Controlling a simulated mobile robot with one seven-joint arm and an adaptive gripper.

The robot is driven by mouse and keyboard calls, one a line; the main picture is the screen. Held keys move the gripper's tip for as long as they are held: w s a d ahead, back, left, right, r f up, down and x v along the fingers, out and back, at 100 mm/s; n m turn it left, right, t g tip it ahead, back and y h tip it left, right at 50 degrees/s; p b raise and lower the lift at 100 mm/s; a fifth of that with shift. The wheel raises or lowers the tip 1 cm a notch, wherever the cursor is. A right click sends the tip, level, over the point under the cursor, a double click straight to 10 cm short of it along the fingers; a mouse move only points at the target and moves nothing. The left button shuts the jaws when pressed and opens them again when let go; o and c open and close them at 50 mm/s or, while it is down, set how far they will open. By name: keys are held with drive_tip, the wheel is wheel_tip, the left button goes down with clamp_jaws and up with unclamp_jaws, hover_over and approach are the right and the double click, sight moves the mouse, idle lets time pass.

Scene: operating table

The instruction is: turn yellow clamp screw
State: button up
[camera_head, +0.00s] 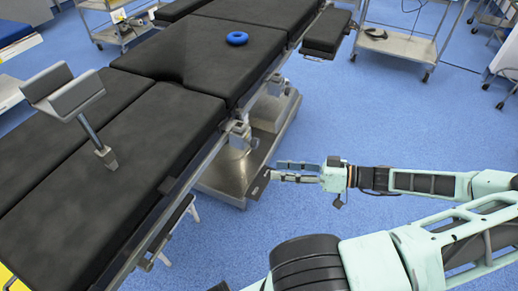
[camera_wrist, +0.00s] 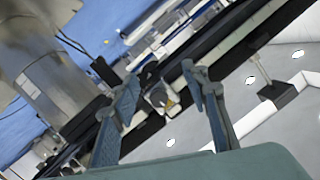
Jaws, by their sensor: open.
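My gripper (camera_head: 278,171) is open and empty beside the operating table (camera_head: 197,52), over the floor near the column base, with its fingers pointing left. In the wrist view the two fingers of my gripper (camera_wrist: 162,78) stand apart. Between and beyond them is a pale clamp (camera_wrist: 158,98) on the dark side rail, with a small yellow spot (camera_wrist: 171,103) that looks like the yellow clamp screw. The fingers appear apart from it. In the head view a clamp (camera_head: 240,133) sits on the rail near the table's middle; no yellow screw can be made out there.
A grey padded support (camera_head: 64,94) stands on the left part of the table. A steel trolley (camera_head: 398,46) is at the back right. Blue floor (camera_head: 335,115) lies open between table and trolley.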

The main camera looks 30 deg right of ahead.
sight(258, 144)
drive_tip(key=d+r+t+b, duration=0.1)
drive_tip(key=d+r+t, duration=0.3)
drive_tip(key=shift+n+h, duration=0.3)
drive_tip(key=shift+n, duration=0.1)
drive_tip(key=x, duration=0.3)
drive_tip(key=b+x, duration=0.1)
drive_tip(key=x, duration=0.3)
drive_tip(key=b+x, duration=0.1)
drive_tip(key=x, duration=0.3)
drive_tip(key=shift+f, duration=0.3)
clamp_jaws()
